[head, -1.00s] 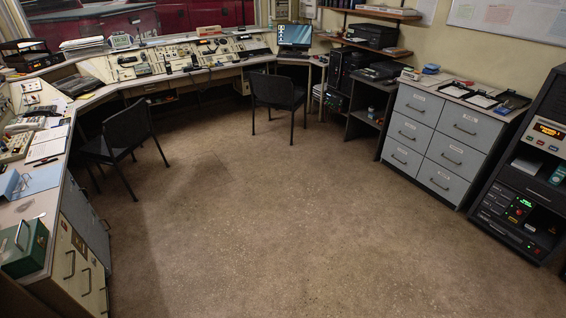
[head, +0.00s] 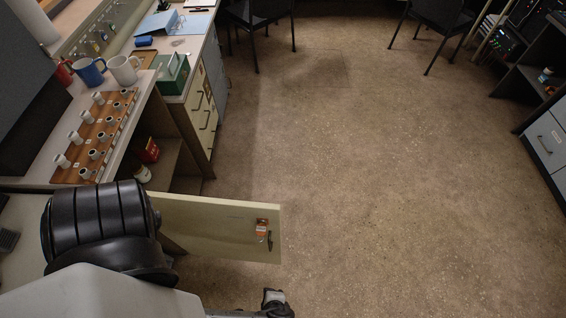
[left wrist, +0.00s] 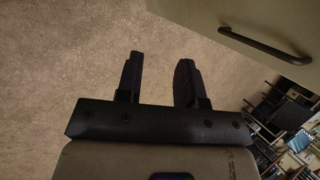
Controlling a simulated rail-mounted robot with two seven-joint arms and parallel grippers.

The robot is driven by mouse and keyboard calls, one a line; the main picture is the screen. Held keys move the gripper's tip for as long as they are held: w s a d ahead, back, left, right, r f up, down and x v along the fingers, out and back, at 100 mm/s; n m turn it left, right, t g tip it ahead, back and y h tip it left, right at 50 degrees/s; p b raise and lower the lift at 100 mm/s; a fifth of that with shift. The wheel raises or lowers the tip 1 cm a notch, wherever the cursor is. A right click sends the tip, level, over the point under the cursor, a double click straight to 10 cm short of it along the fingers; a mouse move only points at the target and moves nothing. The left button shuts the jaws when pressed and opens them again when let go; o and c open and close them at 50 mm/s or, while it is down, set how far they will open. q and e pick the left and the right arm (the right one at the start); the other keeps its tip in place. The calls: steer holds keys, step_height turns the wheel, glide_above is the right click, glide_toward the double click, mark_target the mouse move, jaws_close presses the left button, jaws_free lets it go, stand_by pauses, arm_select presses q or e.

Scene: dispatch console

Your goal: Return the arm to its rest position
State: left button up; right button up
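My left arm (head: 105,225) comes in from the lower left of the head view, with its black joint beside the counter. Its far end shows only in part at the bottom edge of the head view, just below an open cabinet door (head: 215,225). In the left wrist view, my left gripper (left wrist: 155,75) has its two dark fingers apart, with nothing between them and the floor behind. The door's pale panel and dark handle (left wrist: 264,44) are at the upper right of that view, apart from the fingers. My right gripper is in neither view.
A wooden board (head: 97,138) with several small white cups and some mugs (head: 124,70) are on the counter. The floor (head: 350,190) to the right is clear.

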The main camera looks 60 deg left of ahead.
arm_select(q)
steer(key=w+a+r+n+t+h, duration=0.2)
steer(key=w+r+h, duration=0.15)
steer(key=r, duration=0.55)
steer(key=w+a+r+n+t+h, duration=0.2)
steer(key=w+r+h, duration=0.15)
steer(key=r, duration=0.45)
steer(key=s+a+r+n+y, duration=0.1)
steer(key=a+r, duration=0.1)
steer(key=a, duration=0.3)
step_height(320, 180, up, 34)
steer(key=p, duration=3.4)
steer(key=shift+s, duration=0.45)
steer(key=shift+f, duration=0.1)
